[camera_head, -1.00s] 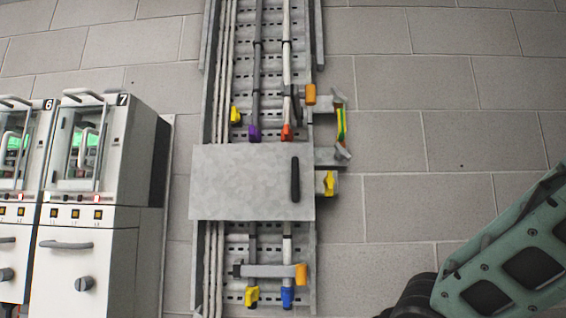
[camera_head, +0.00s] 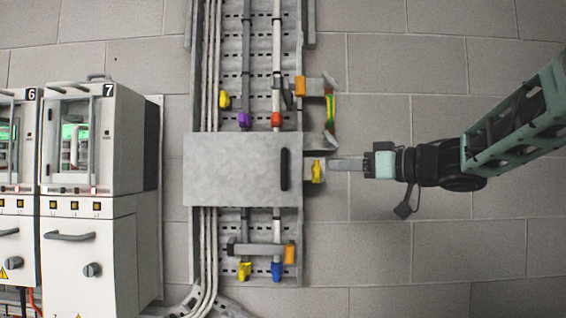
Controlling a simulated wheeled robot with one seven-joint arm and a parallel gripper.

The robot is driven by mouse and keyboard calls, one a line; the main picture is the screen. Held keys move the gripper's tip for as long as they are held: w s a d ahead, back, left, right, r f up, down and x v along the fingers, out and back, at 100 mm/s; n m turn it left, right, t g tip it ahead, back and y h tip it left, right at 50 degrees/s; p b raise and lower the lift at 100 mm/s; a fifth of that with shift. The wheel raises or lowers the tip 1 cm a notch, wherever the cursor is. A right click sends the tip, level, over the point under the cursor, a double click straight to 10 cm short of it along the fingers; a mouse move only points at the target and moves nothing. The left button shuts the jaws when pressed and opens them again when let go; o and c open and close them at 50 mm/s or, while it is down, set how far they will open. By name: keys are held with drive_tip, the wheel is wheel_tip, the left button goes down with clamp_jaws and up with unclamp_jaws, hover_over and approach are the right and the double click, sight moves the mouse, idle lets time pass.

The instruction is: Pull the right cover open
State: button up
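The cover is a flat grey metal plate (camera_head: 235,170) across the vertical cable tray on the wall. A black upright handle (camera_head: 284,170) sits near its right edge. My gripper (camera_head: 335,165) is to the right of the plate, at about handle height, pointing left. Its tip looks close to the yellow clamp (camera_head: 317,171) beside the plate; I cannot tell whether they touch. The gripper is seen edge-on, so its finger opening does not show. It is apart from the handle in the picture.
Orange-tipped brackets (camera_head: 300,87) and a green-yellow strap (camera_head: 331,108) stick out right of the tray. Coloured clamps sit above and below the plate. Grey cabinets, one marked 7 (camera_head: 92,210), stand at the left. The wall at lower right is bare.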

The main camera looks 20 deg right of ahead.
sight(287, 167)
drive_tip(key=p+x, duration=0.4)
drive_tip(key=x, duration=1.1)
drive_tip(key=shift+a+p, duration=0.15)
drive_tip(key=shift+p, duration=0.15)
clamp_jaws()
